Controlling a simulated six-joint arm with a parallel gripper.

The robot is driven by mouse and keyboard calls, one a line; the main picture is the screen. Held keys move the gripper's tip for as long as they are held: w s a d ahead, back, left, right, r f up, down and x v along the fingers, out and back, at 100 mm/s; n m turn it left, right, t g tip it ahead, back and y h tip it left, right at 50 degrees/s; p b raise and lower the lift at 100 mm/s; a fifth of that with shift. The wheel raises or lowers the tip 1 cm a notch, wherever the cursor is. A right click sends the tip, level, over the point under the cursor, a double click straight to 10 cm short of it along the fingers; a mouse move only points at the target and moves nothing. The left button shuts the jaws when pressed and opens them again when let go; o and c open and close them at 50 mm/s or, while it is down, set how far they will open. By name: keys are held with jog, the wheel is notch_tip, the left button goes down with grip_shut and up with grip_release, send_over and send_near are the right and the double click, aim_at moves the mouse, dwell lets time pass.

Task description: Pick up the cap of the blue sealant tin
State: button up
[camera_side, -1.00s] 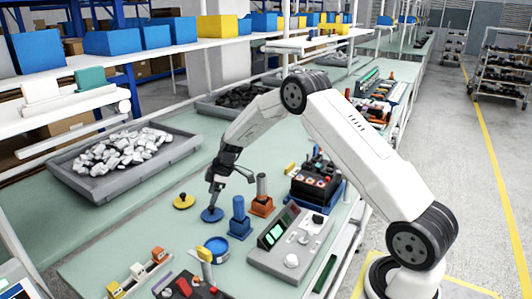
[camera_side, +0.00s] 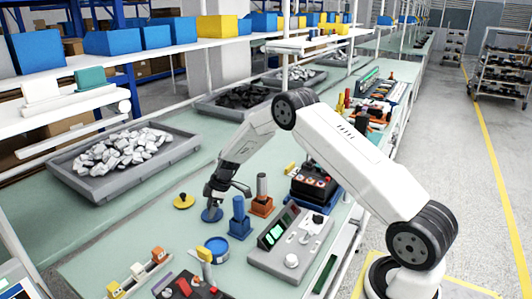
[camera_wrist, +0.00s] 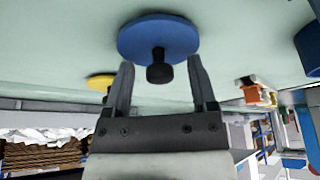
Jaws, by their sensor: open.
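The blue cap (camera_side: 211,216) is a flat round disc with a dark knob, lying on the green bench. In the wrist view the blue cap (camera_wrist: 158,35) fills the upper middle, its black knob pointing toward my gripper. My gripper (camera_side: 212,203) is just over the cap. In the wrist view my gripper (camera_wrist: 160,66) is open, with the knob appearing between its two fingers. I cannot tell whether the fingers touch anything. The open blue tin (camera_side: 217,249) stands in front of the cap, toward the camera.
A yellow cap (camera_side: 183,201) lies just left of the blue one. A blue post holder (camera_side: 239,222) and an orange one (camera_side: 261,205) stand close on the right. A grey control box (camera_side: 290,240) is farther right. A grey tray (camera_side: 125,185) of silvery pieces lies back left.

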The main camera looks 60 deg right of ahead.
dwell(0.4)
grip_shut()
jog(key=shift+r, duration=0.15)
notch_tip(320, 180, up, 10)
jog(key=shift+f, duration=0.15)
dwell(0.5)
dwell(0.5)
jog(key=s+a+r+n+g+y, duration=0.1)
jog(key=s+a+n, duration=0.5)
jog(key=s+a, duration=0.6)
jog(key=shift+g, duration=0.5)
